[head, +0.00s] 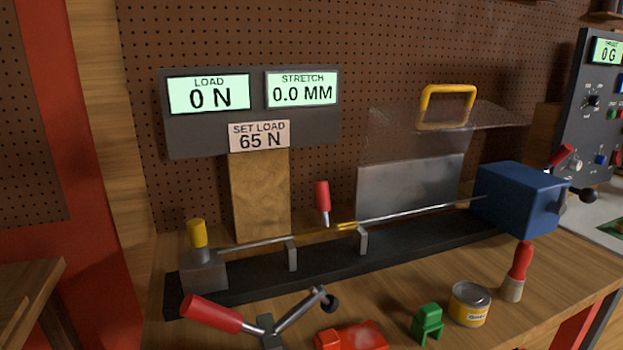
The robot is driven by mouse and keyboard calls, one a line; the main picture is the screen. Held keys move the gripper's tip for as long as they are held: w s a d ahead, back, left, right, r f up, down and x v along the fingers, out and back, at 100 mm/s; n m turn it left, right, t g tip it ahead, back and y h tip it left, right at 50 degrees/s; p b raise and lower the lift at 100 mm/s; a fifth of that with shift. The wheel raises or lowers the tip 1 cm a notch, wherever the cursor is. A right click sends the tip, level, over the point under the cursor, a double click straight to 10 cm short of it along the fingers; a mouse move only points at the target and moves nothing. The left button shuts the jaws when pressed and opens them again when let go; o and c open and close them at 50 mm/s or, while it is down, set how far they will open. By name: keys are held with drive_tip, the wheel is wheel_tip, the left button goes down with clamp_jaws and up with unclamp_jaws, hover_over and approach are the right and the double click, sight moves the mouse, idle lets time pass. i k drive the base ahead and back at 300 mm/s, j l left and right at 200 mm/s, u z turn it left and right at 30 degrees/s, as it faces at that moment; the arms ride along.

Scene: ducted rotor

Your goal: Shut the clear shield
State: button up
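The clear shield (400,125) is a see-through panel at the right of centre in the head view. It is raised and tilted, above a grey metal plate (410,187) that stands behind the rod. A yellow handle (448,90) is on the shield. Below it, a thin metal rod (420,210) runs along a black rail (330,262) between a grey block with a yellow knob (197,233) and a blue block (520,198). The rod and rail are uncovered. My gripper is not in view.
A red-handled lever (215,315), a red item (350,337), a green clip (428,322), a tin (469,303) and a red-handled brush (518,270) are along the bench front. A display panel (250,125) reads load 0 N, stretch 0.0 mm.

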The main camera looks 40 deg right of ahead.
sight(469, 103)
drive_tip(key=k+j, duration=0.2)
drive_tip(key=k, duration=0.2)
drive_tip(key=z, duration=1.55)
drive_tip(key=l+z, duration=0.1)
drive_tip(key=l, duration=0.3)
drive_tip(key=i+j, duration=0.85)
